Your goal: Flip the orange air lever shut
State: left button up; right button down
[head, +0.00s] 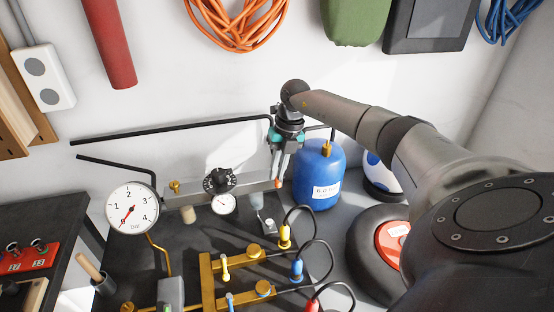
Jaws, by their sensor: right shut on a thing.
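My right gripper (278,170) comes down from above at the right end of the grey metal air bar (245,188). Its fingers are shut on the orange air lever (279,184). Only a small orange patch of the lever shows at the fingertips; the rest is hidden by them, so I cannot tell its angle. A clear bowl (257,200) hangs below the bar there. My left gripper is out of view.
A blue gas bottle (318,180) stands just right of my gripper. A large dial gauge (131,208) and a small gauge (223,204) with a black knob (219,181) are to the left. Brass manifolds with yellow, blue and red plugs (285,238) are in front.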

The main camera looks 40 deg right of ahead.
jog(key=shift+r, duration=0.1)
jog(key=c, duration=0.9)
grip_release()
